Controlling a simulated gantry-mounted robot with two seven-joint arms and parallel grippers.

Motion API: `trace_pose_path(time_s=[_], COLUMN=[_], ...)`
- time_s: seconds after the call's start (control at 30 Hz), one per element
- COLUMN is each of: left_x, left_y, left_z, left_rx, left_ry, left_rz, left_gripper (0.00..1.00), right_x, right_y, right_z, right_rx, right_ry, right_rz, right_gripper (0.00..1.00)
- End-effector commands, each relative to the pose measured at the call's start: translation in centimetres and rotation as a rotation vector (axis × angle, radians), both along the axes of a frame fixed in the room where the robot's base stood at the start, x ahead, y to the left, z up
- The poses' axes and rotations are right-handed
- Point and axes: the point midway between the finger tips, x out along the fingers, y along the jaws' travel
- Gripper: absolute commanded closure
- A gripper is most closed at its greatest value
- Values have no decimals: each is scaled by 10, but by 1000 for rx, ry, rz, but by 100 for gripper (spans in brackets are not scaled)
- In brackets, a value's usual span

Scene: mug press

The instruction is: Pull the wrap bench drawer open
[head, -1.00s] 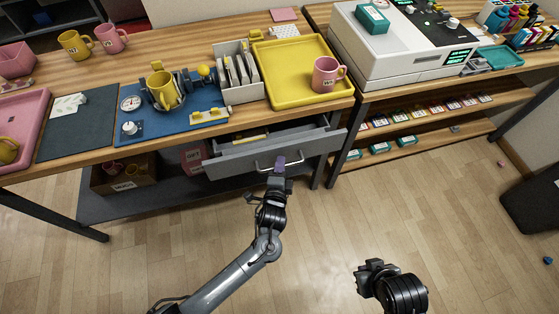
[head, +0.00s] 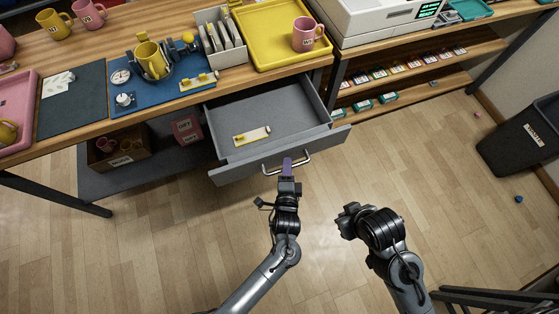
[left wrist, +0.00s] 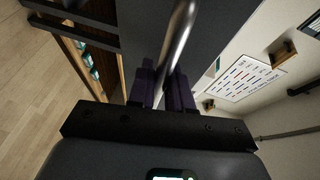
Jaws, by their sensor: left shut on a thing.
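The wrap bench drawer (head: 268,116) is grey and stands well out from under the bench top (head: 80,140). Its front panel (head: 236,166) carries a metal bar handle (head: 303,161). My left gripper (head: 287,166) is shut on the handle, with its purple fingers at the bar. In the left wrist view, the handle bar (left wrist: 180,40) runs between the two dark purple fingers (left wrist: 163,88). A small item with yellow parts (head: 251,135) lies inside the drawer. My right gripper (head: 346,222) hangs over the floor, clear of the drawer; its fingertips are not clear.
A yellow tray (head: 262,60) with a pink mug (head: 305,35) stands above the drawer. A blue mat (head: 190,98) holds a press with a yellow mug (head: 150,60). A black bin (head: 525,135) stands at right. The floor before the drawer is clear apart from my arms.

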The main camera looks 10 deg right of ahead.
Motion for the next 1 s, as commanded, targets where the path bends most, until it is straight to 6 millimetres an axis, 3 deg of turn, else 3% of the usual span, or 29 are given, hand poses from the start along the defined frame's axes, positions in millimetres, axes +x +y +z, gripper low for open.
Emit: trace_pose_path(time_s=[0.3,0.33,0.37,0.77,1.0], left_x=[-1,-1,-1,-5,-35], left_y=[-1,-1,-1,1,10], left_z=[0,0,0,0,5], left_rx=[0,0,0,0,-1], left_ry=[-1,-1,-1,0,2], left_rz=[-1,-1,-1,-1,-2], left_gripper=[100,79,75,75,75], right_x=[-2,-2,-2,-2,-2], right_y=[-1,-1,-1,-2,-2], right_z=[-1,-1,-1,-1,-1], right_rx=[-4,-5,-7,-10,-7], right_ry=[5,4,5,6,5], right_rz=[3,4,4,6,4], right_gripper=[100,100,100,100,100])
